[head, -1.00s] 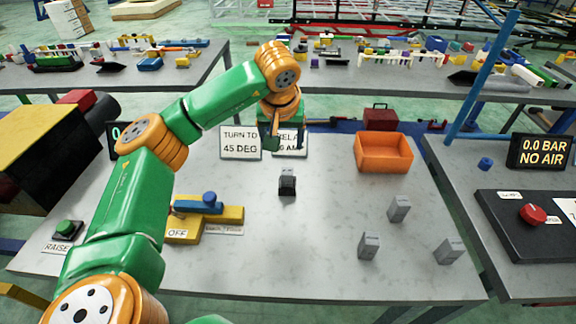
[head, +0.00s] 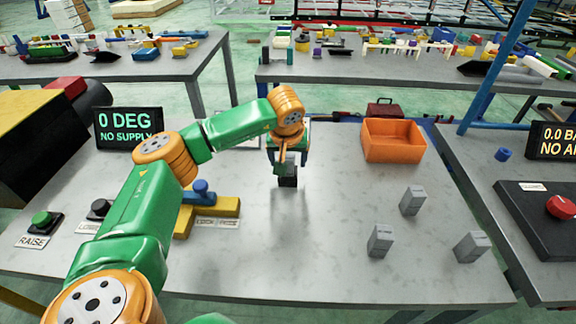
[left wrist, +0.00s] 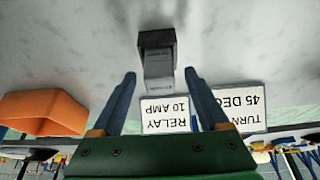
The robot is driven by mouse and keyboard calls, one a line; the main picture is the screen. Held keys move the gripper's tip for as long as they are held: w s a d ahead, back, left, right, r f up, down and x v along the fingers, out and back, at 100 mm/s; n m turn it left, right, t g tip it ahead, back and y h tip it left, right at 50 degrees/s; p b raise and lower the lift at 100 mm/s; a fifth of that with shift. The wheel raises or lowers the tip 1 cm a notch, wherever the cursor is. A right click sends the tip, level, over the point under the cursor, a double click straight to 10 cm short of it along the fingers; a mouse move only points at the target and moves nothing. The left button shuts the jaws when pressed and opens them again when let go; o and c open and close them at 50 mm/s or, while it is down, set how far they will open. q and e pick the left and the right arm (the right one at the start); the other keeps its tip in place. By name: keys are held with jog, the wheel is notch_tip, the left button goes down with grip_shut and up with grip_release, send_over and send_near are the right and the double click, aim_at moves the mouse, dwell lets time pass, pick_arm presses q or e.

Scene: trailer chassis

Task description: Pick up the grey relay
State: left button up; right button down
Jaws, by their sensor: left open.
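A grey relay (left wrist: 160,70) with a black lower part (left wrist: 156,39) stands on the grey table. In the head view its black part (head: 288,181) shows just below my left gripper (head: 289,165), which hides much of the grey part. My left gripper is open, and in the left wrist view its two fingertips (left wrist: 161,76) are on either side of the relay's near end, with a gap on each side. Three similar grey blocks stand to the right on the table: one farther back (head: 413,200), one nearer (head: 380,241) and one at right (head: 471,247). My right gripper is not in view.
An orange bin (head: 393,140) stands at the table's back right. A "RELAY 10 AMP" sign (left wrist: 166,116) stands behind the relay. A yellow fixture with a blue knob (head: 201,188) is left of it, near a green RAISE button (head: 41,218). The table's front middle is clear.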

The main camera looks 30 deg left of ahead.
pick_arm(q)
jog(key=shift+w+a+f, duration=0.1)
jog(key=shift+w+f, duration=0.1)
jog(key=shift+f, duration=0.3)
grip_shut()
